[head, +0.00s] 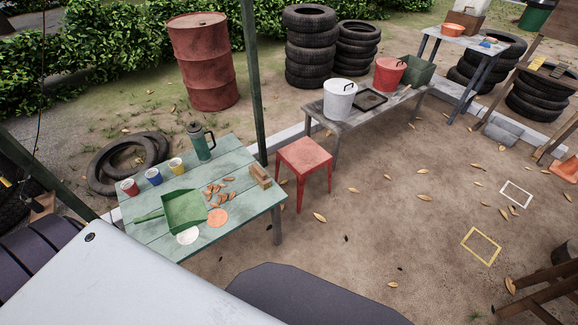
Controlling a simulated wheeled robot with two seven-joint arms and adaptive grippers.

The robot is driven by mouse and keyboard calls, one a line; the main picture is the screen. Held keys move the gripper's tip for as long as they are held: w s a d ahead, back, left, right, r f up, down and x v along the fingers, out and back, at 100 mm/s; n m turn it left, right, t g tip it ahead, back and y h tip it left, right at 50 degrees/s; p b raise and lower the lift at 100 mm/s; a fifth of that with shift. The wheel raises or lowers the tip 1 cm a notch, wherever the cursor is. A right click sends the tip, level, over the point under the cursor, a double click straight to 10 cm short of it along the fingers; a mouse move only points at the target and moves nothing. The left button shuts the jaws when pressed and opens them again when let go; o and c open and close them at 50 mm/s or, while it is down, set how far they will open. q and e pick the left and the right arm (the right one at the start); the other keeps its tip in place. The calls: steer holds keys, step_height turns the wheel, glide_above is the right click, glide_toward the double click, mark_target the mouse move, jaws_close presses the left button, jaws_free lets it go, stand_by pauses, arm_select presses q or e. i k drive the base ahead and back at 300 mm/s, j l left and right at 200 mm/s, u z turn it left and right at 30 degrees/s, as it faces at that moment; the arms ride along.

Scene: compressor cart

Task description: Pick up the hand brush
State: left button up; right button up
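A small brown wooden block-shaped item (260,177), which looks like the hand brush, lies near the right end of the pale green table (262,203). It is too small to make out bristles clearly. A green dustpan (184,211) lies on the same table to its left, with its handle pointing left. Several brown dry leaves (216,190) lie between the dustpan and the brush. Neither of my grippers is in view.
Red, blue and yellow cups (153,176) and a dark green jug (201,142) stand along the table's back edge. White (188,236) and orange (217,217) discs lie near the front. A red stool (304,158) stands close right. Open dirt ground lies farther right.

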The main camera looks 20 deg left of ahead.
mark_target(259, 176)
steer(key=i+z, duration=0.25)
steer(key=i, duration=0.2)
steer(key=i+z, duration=0.4)
steer(key=i, duration=0.5)
steer(key=u, duration=3.7)
